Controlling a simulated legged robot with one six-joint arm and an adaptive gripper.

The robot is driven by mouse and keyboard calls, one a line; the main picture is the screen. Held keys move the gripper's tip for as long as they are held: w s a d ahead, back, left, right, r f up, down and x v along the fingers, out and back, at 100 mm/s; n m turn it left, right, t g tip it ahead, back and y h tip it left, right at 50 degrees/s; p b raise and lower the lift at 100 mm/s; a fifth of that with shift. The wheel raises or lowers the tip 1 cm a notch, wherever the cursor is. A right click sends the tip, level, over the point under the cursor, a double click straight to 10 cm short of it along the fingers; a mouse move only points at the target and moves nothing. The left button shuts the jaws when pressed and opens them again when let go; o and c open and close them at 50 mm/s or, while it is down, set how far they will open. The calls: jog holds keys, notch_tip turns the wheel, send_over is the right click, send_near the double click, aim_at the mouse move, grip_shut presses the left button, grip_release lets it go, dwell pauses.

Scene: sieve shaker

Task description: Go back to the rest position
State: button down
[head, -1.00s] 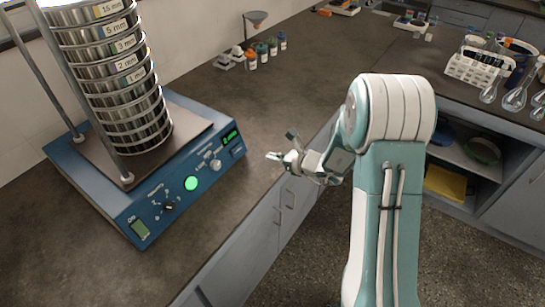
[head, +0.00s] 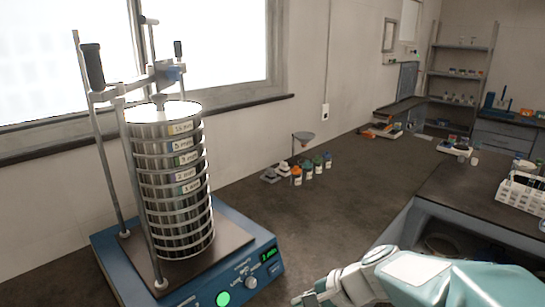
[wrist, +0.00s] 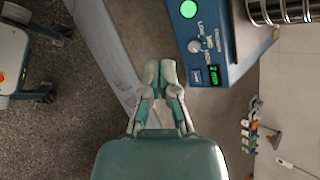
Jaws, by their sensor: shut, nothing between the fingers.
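My gripper (wrist: 159,74) is shut and empty in the wrist view, its fingertips together over the bench edge, in front of the shaker's control panel. In the head view my gripper (head: 300,299) shows only in part at the bottom edge, right of the sieve shaker (head: 262,258). The shaker has a blue base with a lit green button (head: 223,299) and a green display. A stack of round metal sieves (head: 172,185) with size labels stands upright on it, between metal rods under a top clamp. The shaker's blue base also shows in the wrist view (wrist: 235,50).
Several small bottles (head: 310,170) and a funnel on a stand (head: 303,138) are on the dark bench (head: 350,195) near the wall. A side bench at right holds a white rack (head: 520,190). The bench between the shaker and the side bench is mostly clear.

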jog(key=s+d+r+n+t+h, duration=0.1)
jog(key=s+d+r+n+h, duration=0.2)
jog(key=s, duration=0.4)
jog(key=s+d+r+n+t+h, duration=0.1)
jog(key=s+d+r+n+h, duration=0.2)
jog(key=s+d+n+h, duration=0.2)
jog(key=s+d+n, duration=0.1)
jog(key=s+n, duration=0.1)
jog(key=n, duration=0.1)
jog(key=shift+d+h, duration=0.3)
jog(key=shift+a, duration=0.1)
dwell(5.1)
